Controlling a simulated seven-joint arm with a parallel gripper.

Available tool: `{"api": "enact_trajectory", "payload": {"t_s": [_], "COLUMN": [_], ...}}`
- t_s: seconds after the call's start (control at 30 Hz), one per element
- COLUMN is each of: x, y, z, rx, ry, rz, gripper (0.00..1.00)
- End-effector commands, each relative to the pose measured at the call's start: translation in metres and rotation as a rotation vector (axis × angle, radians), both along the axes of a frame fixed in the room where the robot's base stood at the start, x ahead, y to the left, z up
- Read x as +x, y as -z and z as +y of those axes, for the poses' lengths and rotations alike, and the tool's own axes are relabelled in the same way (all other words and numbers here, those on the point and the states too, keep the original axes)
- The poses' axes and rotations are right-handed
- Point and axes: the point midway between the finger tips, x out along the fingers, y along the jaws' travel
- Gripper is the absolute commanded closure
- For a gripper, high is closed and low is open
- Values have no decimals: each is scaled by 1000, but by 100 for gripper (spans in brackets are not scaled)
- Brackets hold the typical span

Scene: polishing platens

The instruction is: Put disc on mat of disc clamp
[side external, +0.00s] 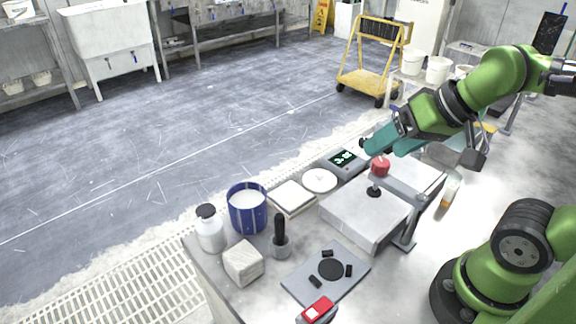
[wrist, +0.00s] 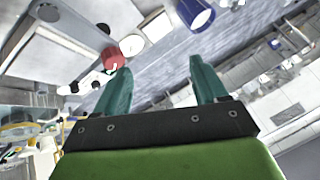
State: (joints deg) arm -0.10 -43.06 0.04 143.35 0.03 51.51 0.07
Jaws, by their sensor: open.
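A white round disc (side external: 319,181) lies flat on the bench beside the scale; a white round shape that looks like it (wrist: 132,45) shows in the wrist view. The disc clamp (side external: 300,277) is a grey plate near the front of the bench. Its dark round mat (side external: 331,269) is bare, with several small black jaws around it. My gripper (side external: 382,148) is open and empty, raised above the back of the bench, beyond the disc from the clamp. Its two teal fingers (wrist: 160,69) stand wide apart in the wrist view, with nothing between them.
A grey block with a black knob (side external: 374,192) and a red-knobbed one (side external: 380,166) stand near my gripper. A scale (side external: 347,161), square white pad (side external: 292,197), blue tub (side external: 248,209), white bottle (side external: 210,230), black-handled tool (side external: 280,237) and pale cube (side external: 243,263) crowd the bench.

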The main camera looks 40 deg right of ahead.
Motion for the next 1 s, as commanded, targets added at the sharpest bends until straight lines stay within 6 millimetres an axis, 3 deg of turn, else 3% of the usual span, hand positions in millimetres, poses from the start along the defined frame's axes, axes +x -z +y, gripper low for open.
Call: {"api": "enact_trajectory", "payload": {"t_s": [0.23,0.37,0.5,0.63,0.8,0.9,1.0], "x": [2,17,37,37,11,-10,-23], "y": [3,16,28,43,67,77,82], "z": [-8,-43,-116,-197,-294,-335,-359], "rx": [1,15,-29,-120,-226,-272,-317], "ry": [31,163,253,194,-27,-204,-396], "rz": [16,99,217,335,481,538,562], "gripper": [28,28,28,28,28,28,28]}}
